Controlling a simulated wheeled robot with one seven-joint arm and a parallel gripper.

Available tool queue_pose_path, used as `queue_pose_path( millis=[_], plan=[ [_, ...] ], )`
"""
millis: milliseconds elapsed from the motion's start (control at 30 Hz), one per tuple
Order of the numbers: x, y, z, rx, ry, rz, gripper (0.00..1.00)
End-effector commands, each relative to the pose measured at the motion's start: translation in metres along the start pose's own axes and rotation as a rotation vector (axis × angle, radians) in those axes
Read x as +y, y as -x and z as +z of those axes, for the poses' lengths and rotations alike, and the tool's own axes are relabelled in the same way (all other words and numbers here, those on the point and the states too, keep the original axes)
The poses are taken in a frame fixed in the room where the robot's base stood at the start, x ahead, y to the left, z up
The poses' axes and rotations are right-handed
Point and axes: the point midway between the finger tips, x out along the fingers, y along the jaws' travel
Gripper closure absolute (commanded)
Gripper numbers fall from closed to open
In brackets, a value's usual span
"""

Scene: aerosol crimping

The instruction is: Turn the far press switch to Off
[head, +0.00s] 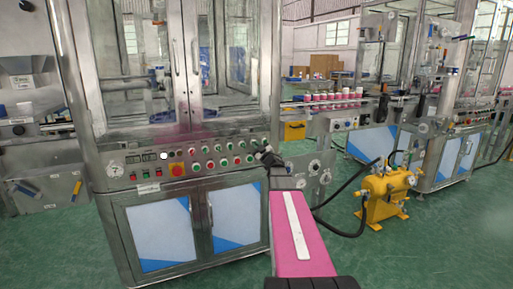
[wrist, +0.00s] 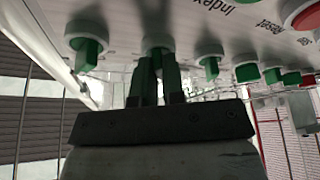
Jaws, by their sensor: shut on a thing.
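The machine's control panel (head: 215,155) runs across the front of the cabinet, with rows of switches and buttons. My gripper (head: 266,153) is at the right end of this panel and hides what it touches there. In the wrist view, my gripper (wrist: 157,88) has its narrow fingers closed around a green switch knob (wrist: 157,52) with a pale round base on the panel. Its label is hidden, so I cannot read whether it is the far press switch or which way it points.
In the wrist view, green knobs stand close by at left (wrist: 88,48) and right (wrist: 210,62), with a red button (wrist: 306,15) farther right. A yellow pressure tank (head: 385,190) with black hoses stands on the green floor. A conveyor carries pink cans (head: 335,96) behind.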

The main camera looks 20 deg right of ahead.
Motion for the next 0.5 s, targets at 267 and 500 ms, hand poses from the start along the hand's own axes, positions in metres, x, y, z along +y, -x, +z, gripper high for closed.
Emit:
queue_pose_path(
  millis=[267,500],
  plan=[
    [-0.0003,0.0003,-0.0004,0.000,0.015,-0.006,1.00],
    [-0.0003,0.0003,-0.0004,0.000,0.015,-0.006,0.77]
  ],
)
